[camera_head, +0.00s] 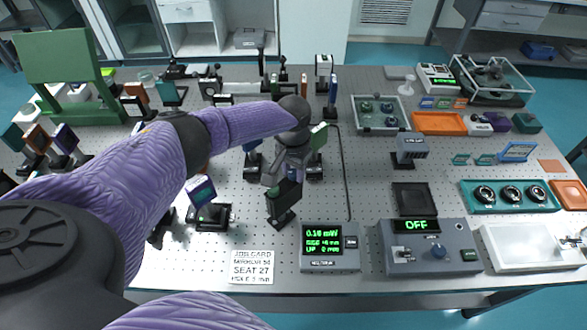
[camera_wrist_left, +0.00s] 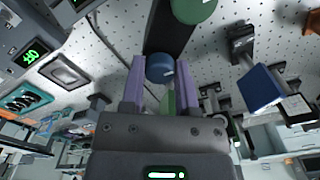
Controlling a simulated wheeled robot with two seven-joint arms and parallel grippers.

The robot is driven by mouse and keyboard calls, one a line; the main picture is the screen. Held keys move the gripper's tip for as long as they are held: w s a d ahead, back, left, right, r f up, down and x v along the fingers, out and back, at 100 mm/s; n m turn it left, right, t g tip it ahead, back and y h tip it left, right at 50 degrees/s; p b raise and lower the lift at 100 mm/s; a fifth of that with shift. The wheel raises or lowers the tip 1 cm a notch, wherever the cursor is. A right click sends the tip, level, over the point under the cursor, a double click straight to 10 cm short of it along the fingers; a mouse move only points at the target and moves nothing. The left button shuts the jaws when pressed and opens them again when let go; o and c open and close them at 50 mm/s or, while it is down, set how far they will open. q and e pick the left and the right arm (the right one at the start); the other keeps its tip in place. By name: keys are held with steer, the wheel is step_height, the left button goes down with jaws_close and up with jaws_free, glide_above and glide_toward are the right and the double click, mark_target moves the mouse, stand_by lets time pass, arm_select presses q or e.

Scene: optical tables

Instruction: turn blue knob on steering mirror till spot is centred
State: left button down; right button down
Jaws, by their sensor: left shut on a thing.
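The steering mirror (camera_head: 284,203) stands on the perforated table, a dark mount partly covered by my left gripper (camera_head: 274,178) in the head view. In the left wrist view, the blue knob (camera_wrist_left: 160,68) is between the two purple fingers of my left gripper (camera_wrist_left: 162,80), which is shut on it. A green knob (camera_wrist_left: 196,10) shows above it on the same dark mount. The meter (camera_head: 330,247) has a lit green display reading about 0.10 mW, with smaller lines hard to read. The light spot cannot be made out. My right gripper is not in view.
A job card (camera_head: 252,266) lies left of the meter. A grey control box (camera_head: 429,246) showing OFF stands right of it. Small optic mounts (camera_head: 212,215) crowd the left and back. A teal tray (camera_head: 511,195) of round parts is at right. Bare table lies right of the mirror.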

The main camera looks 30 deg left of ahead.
arm_select(q)
steer(key=shift+m, duration=0.3)
steer(key=m, duration=0.6)
steer(key=shift+m, duration=0.3)
steer(key=m, duration=0.3)
steer(key=shift+m, duration=2)
steer(key=shift+c, duration=1.8)
jaws_free()
